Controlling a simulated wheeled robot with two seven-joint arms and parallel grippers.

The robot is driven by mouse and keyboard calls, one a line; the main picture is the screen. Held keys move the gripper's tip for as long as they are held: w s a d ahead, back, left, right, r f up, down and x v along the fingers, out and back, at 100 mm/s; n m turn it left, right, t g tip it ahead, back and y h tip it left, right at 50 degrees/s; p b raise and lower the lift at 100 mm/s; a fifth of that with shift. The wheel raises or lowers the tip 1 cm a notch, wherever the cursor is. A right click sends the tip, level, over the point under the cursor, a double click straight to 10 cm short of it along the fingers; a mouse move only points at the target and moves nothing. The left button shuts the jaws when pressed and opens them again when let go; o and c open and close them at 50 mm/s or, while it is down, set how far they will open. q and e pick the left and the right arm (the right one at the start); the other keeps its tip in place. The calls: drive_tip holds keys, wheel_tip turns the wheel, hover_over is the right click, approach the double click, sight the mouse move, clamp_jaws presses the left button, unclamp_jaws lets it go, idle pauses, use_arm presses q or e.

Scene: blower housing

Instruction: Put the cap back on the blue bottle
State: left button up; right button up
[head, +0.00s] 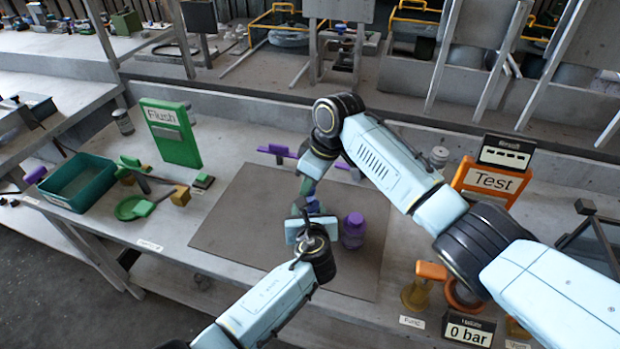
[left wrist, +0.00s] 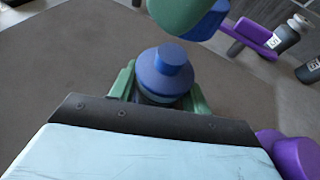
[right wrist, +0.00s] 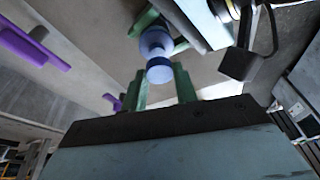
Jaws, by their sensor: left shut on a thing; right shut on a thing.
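The blue bottle (left wrist: 162,82) stands between the green fingers of my left gripper (left wrist: 165,95), which is shut on it; its narrower blue neck points up. In the head view the bottle (head: 313,206) is small and partly hidden by the arms. My right gripper (right wrist: 160,85) is shut on the blue cap (right wrist: 159,71) and holds it above the bottle's neck. The right wrist view shows the bottle (right wrist: 152,45) just beyond the cap. In the left wrist view the cap (left wrist: 207,22) is partly behind a green finger and looks apart from the neck.
A purple bottle (head: 353,232) stands close right of my left gripper. A purple rack bar (head: 277,151) lies behind the mat (head: 235,215). A teal bin (head: 78,183) and a green Flush sign (head: 170,135) are left; an orange Test sign (head: 490,182) is right. The mat's left side is clear.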

sight(313, 188)
drive_tip(key=shift+f, duration=0.25)
idle(0.3)
drive_tip(key=shift+f, duration=0.85)
drive_tip(key=shift+f, duration=0.55)
drive_tip(key=o, duration=0.9)
drive_tip(key=shift+o, duration=0.2)
drive_tip(key=shift+r, duration=2.25)
